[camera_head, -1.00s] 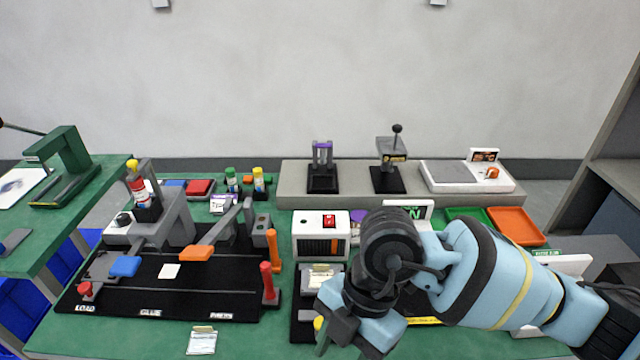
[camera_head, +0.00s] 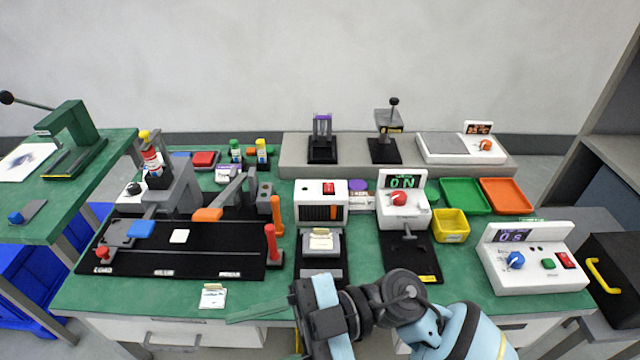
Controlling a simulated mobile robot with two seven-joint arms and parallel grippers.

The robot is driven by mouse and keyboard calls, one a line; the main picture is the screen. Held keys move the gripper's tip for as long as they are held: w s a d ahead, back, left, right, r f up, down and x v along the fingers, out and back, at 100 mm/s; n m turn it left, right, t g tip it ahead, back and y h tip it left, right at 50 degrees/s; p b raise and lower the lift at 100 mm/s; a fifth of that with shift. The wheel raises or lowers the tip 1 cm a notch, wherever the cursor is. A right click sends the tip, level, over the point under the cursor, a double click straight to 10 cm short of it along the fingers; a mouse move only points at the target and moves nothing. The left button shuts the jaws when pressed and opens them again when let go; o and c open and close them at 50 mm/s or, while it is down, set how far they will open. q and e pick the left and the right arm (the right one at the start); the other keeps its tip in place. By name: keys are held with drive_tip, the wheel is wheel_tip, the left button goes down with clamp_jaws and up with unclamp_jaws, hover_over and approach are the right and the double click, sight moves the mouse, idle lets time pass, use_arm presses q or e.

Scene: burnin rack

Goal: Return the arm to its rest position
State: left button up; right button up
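My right arm (camera_head: 465,335) comes in from the bottom right, blue with black joints. Its gripper (camera_head: 312,312) is over the front edge of the green bench, below the small white machine with the red switch (camera_head: 321,205). I cannot make out its fingertips well enough to tell whether they are open or shut. I see no object clearly held in it. My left gripper is not in view.
The black fixture (camera_head: 190,262) with orange, red and blue handles fills the bench's left. A white "ON" unit (camera_head: 403,205), yellow bin (camera_head: 450,226), green tray (camera_head: 465,195), orange tray (camera_head: 506,195) and white timer box (camera_head: 530,262) stand right. A paper note (camera_head: 213,296) lies in front.

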drive_tip(key=w+d+f+m+t+y+p, duration=0.1)
drive_tip(key=w+d+m+t+y, duration=0.35)
drive_tip(key=m+t, duration=1.05)
drive_tip(key=w+d+f+m+t+h, duration=0.4)
drive_tip(key=d+f+m+t+h, duration=0.4)
drive_tip(key=h, duration=0.3)
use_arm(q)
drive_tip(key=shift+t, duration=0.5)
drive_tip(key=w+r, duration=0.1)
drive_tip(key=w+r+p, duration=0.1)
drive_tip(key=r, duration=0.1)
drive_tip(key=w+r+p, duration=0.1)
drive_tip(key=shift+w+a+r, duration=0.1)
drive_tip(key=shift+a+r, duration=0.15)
use_arm(e)
drive_tip(key=s+d+f+m+g+h, duration=0.1)
drive_tip(key=s+d+f+g+h, duration=0.1)
drive_tip(key=s+d+f, duration=0.3)
drive_tip(key=s+d+f+g+h, duration=0.2)
drive_tip(key=s+d+f+h, duration=0.2)
drive_tip(key=s+f, duration=0.4)
drive_tip(key=s+d+f+m+g+h, duration=0.1)
drive_tip(key=s+d+f+h, duration=0.3)
drive_tip(key=f, duration=0.7)
drive_tip(key=shift+s+d+m+g, duration=0.3)
drive_tip(key=shift+s+d+g, duration=0.65)
drive_tip(key=shift+s, duration=0.3)
